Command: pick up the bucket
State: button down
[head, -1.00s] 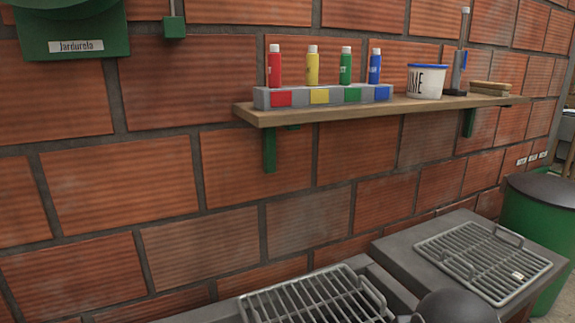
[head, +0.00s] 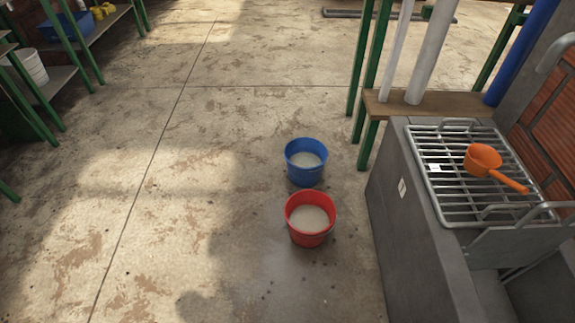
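Two buckets stand upright on the concrete floor, left of the grey block with the grate. The blue bucket (head: 305,173) is the farther one. The red bucket (head: 310,231) is just in front of it, nearer to me. Both hold something pale grey, level inside. I cannot tell whether their rims touch. The frames do not show which bucket the task names. My gripper is not in view.
A grey block (head: 383,235) with a metal grate (head: 455,165) stands at right. An orange scoop (head: 483,158) lies on the grate. Green posts (head: 371,85) and a wooden shelf (head: 440,104) are behind. Shelving (head: 63,82) stands at far left. The floor (head: 200,150) left of the buckets is clear.

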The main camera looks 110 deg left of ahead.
aim_at(304, 157)
jog(key=u, duration=3.4)
